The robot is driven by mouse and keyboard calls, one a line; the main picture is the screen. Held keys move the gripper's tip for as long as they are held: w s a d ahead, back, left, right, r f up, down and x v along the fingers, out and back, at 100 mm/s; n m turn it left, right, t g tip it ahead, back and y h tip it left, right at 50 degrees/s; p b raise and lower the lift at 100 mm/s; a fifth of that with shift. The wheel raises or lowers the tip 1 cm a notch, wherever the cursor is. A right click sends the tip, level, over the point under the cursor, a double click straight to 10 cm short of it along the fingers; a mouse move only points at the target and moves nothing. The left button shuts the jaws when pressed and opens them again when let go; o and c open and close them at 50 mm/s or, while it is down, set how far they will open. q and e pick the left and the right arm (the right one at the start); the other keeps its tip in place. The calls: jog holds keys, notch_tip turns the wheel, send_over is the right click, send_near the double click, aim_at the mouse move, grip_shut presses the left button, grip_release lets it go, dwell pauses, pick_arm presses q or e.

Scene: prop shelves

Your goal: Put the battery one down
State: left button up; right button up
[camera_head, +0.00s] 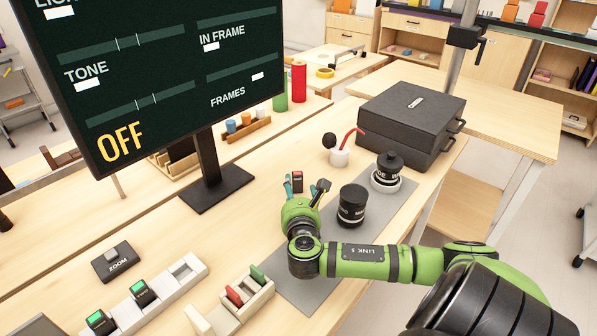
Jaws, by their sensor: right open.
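My right gripper (306,186) is open above the table, its fingers pointing away from me, left of a black lens (352,206). A small dark and reddish piece shows near its fingers; I cannot tell whether it is part of the gripper. No thing is plainly marked as battery one. Two dark blocks with green lit tops, which look like batteries, sit in a white slotted rack at the lower left: a nearer block (100,322) and a farther block (145,292). The rack's far slot (186,270) is empty. My left gripper is out of view.
A grey mat (290,289) lies under my right arm. A second lens (386,170) stands on a white ring. A pale holder (247,298) has red and green pieces.

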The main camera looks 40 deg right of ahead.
jog(key=v, duration=0.5)
jog(key=shift+s+a, duration=0.2)
jog(key=shift+s, duration=0.05)
dwell(1.2)
